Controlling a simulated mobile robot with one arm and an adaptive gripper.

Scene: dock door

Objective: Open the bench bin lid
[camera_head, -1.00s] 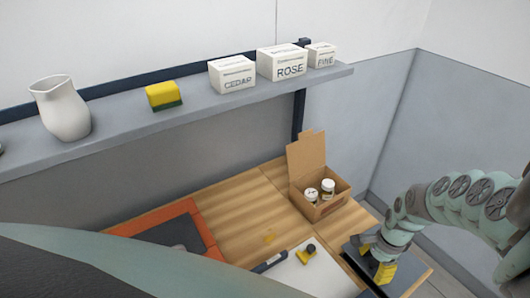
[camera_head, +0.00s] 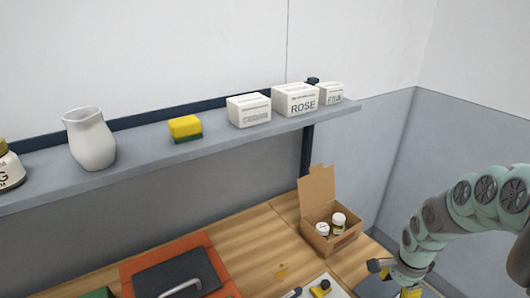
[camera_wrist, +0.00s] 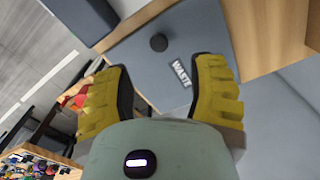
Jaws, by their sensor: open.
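The bench bin lid (camera_wrist: 190,38) is a flat grey panel in the wrist view. It lies flat and looks shut. It carries a round black knob (camera_wrist: 158,43) and a label reading WASTE (camera_wrist: 180,73). My gripper (camera_wrist: 160,68) has its yellow fingers spread wide and empty. The knob shows beyond and between the fingertips, apart from both. In the head view, the grey lid (camera_head: 372,289) is cut off at the bottom edge, and my gripper (camera_head: 392,279) is over it, partly hiding it. The knob is not visible there.
An open cardboard box (camera_head: 345,240) with white-capped jars stands left of my gripper on the wooden bench (camera_head: 250,245). An orange mat (camera_head: 130,268) bears a dark handled item. A shelf (camera_head: 230,140) above holds a jug, sponge and white boxes.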

